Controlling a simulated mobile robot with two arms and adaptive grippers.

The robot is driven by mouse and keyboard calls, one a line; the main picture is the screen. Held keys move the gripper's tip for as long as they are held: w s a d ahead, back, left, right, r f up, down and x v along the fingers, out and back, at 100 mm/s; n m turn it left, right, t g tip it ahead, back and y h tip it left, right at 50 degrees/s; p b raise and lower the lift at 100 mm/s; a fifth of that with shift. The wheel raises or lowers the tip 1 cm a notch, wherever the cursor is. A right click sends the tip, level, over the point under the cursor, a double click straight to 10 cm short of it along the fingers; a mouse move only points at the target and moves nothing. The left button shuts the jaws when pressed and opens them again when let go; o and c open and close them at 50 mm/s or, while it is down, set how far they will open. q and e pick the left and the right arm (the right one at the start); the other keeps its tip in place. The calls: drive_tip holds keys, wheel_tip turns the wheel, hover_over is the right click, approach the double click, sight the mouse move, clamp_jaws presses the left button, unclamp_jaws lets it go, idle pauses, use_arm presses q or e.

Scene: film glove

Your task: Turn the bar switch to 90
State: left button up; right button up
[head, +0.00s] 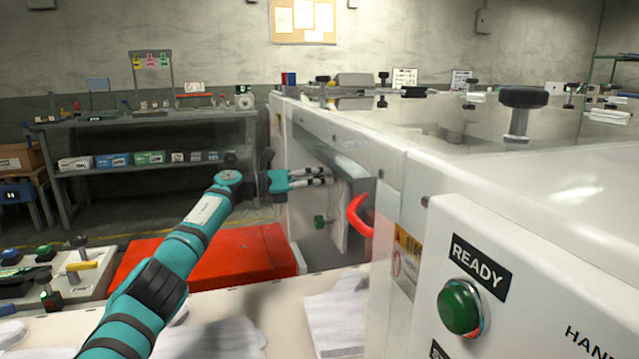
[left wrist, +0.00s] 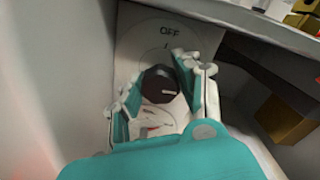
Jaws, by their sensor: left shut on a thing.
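The bar switch (left wrist: 160,86) is a dark knob on a pale dial plate (left wrist: 140,35) marked OFF at its top. A small white line on the knob points to the right of the picture. My left gripper (left wrist: 158,95) has its white-tipped fingers on both sides of the knob and is shut on it. In the head view my left gripper (head: 325,176) reaches into the recess in the side of the white machine (head: 400,150). The switch itself is hidden there by the fingers. My right gripper is not in view.
A green button (head: 320,221) sits below the gripper, and a curved red handle (head: 359,216) stands close to its right. A READY panel with a green button (head: 460,306) is nearer. A red box (head: 240,258) and pale gloves (head: 337,315) lie below.

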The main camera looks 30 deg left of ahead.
use_arm(q)
drive_tip(key=shift+f+m, duration=0.2)
drive_tip(key=shift+m, duration=0.4)
drive_tip(key=o, duration=1.2)
drive_tip(key=shift+r, duration=0.15)
drive_tip(key=v, duration=1.2)
